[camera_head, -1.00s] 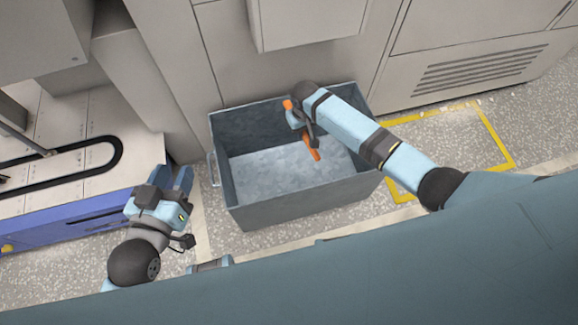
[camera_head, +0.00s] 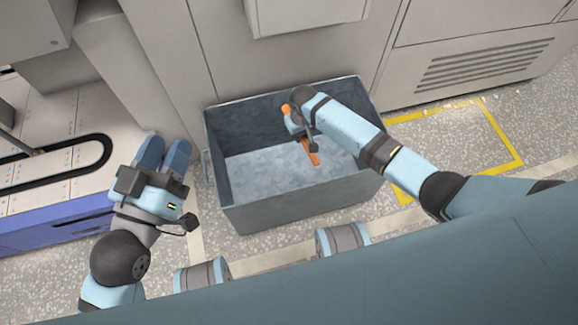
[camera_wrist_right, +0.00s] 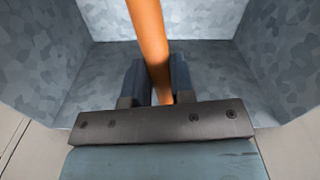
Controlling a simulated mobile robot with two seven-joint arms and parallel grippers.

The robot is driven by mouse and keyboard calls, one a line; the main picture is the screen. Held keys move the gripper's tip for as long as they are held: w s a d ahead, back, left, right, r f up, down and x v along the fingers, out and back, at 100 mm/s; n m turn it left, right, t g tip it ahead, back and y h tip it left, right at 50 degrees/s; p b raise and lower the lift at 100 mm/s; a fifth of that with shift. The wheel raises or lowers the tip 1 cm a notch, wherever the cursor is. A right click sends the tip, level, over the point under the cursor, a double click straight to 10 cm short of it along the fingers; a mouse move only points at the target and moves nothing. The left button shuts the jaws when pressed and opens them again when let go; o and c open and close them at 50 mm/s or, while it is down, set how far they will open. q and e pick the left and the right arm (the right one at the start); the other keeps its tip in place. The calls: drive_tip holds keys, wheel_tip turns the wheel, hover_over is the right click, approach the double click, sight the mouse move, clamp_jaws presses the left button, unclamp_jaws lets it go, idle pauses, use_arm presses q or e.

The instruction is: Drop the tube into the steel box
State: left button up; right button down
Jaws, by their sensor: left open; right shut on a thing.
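The orange tube (camera_head: 311,155) is held in my right gripper (camera_head: 299,130), which is shut on it over the open steel box. In the right wrist view the tube (camera_wrist_right: 149,38) runs up from between the two fingers (camera_wrist_right: 154,80), with the box's walls and floor behind it. The grey steel box (camera_head: 292,205) stands on the floor, and no other thing shows inside it. My left gripper (camera_head: 164,157) is open and empty, left of the box and apart from it.
Grey cabinets stand behind the box, one with a vent (camera_head: 483,65). A yellow floor marking (camera_head: 462,185) lies to the right. At the left is a machine with a black looped track (camera_head: 60,160) and a blue side (camera_head: 52,222).

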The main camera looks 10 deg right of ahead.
drive_tip(key=c, duration=0.9)
unclamp_jaws()
wheel_tip(320, 180, up, 7)
drive_tip(key=p, duration=0.3)
drive_tip(key=shift+r+p, duration=0.2)
drive_tip(key=shift+p, duration=0.2)
use_arm(q)
drive_tip(key=shift+a+f+g+y+p, duration=0.6)
drive_tip(key=shift+a+f+y+p, duration=0.5)
drive_tip(key=shift+a+y, duration=0.1)
use_arm(e)
wheel_tip(320, 180, up, 6)
drive_tip(key=shift+r, duration=0.25)
use_arm(q)
drive_tip(key=shift+s, duration=0.1)
use_arm(e)
drive_tip(key=shift+s+f, duration=0.1)
